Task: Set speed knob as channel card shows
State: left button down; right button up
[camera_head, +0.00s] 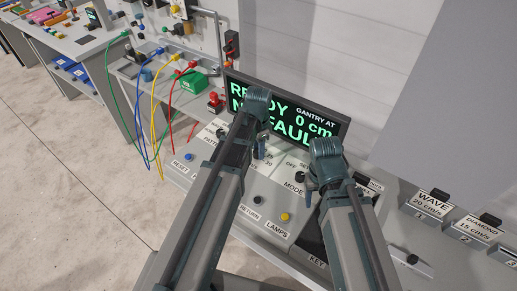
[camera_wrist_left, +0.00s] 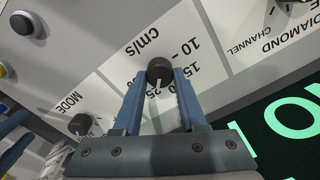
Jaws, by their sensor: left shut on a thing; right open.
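The speed knob (camera_wrist_left: 159,70) is black with a white pointer mark, on a white cm/s scale (camera_wrist_left: 138,45) reading 10, 15 and higher. In the left wrist view its mark points down the picture, near the partly hidden 20 and 25. My left gripper (camera_head: 259,150) is shut on the knob; its two blue fingers (camera_wrist_left: 160,84) lie on either side. My right gripper (camera_head: 311,192) is open above the panel near the MODE label. Channel cards stand at the right: WAVE 20 cm/s (camera_head: 431,203) and DIAMOND 15 cm/s (camera_head: 477,229). The channel dial shows DIAMOND lettering, its setting unclear.
A screen (camera_head: 330,118) behind the grippers reads READY, NO FAULT, gantry at 0 cm. The mode knob (camera_wrist_left: 80,123) is close to the left gripper. A yellow button (camera_head: 285,217) is on the panel. Coloured cables (camera_head: 155,110) hang at the left.

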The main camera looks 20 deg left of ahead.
pick_arm(q)
jog(key=shift+c, duration=2.3)
grip_release()
pick_arm(e)
jog(key=shift+r, duration=0.1)
pick_arm(q)
notch_tip(320, 180, up, 14)
jog(key=p, duration=1.3)
jog(key=shift+p, duration=0.4)
pick_arm(e)
notch_tip(320, 180, up, 14)
jog(key=shift+f, duration=0.2)
pick_arm(q)
jog(key=shift+f, duration=0.15)
